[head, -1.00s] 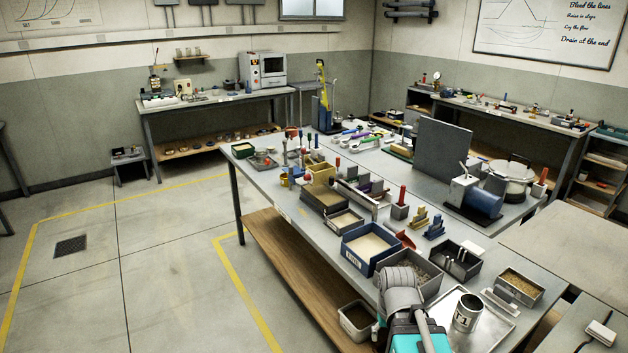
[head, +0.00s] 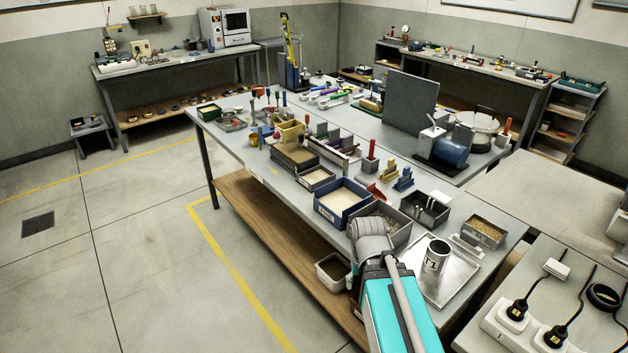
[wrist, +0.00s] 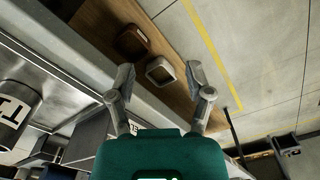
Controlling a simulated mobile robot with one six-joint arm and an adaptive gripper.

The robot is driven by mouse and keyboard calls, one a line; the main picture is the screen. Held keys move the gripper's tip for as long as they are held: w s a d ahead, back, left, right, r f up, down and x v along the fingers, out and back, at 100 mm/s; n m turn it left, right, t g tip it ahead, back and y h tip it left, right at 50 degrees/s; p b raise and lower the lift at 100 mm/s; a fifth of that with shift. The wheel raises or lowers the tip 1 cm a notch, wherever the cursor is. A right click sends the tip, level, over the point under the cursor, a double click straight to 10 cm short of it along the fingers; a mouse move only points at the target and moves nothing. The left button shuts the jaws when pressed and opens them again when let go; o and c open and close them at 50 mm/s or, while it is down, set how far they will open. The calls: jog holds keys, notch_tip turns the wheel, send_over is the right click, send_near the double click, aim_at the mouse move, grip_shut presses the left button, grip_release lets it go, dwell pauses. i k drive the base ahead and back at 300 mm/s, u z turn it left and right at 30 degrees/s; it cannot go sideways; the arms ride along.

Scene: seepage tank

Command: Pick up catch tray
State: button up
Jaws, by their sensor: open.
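No label marks the catch tray, so I cannot tell which piece it is. A shallow metal tray (head: 462,292) lies at the near end of the bench, with a can marked T1 (head: 436,256) standing on it. On the wooden shelf below sits a pale-rimmed container (head: 333,270). The wrist view shows a pale-rimmed container (wrist: 161,71) and a brown one (wrist: 132,41) on that shelf. My gripper (wrist: 158,73) is open and empty. Its fingers appear on either side of the pale-rimmed container, apart from it. In the head view my arm hides the gripper.
A blue box (head: 343,202) of pale material and a grey bin (head: 398,232) stand near my arm. A tray of grains (head: 485,232) is at the bench's right edge. A power strip (head: 515,325) with cables lies at bottom right.

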aim_at(317, 177)
jog(key=u, duration=2.15)
jog(key=i, duration=2.35)
jog(key=z, duration=0.05)
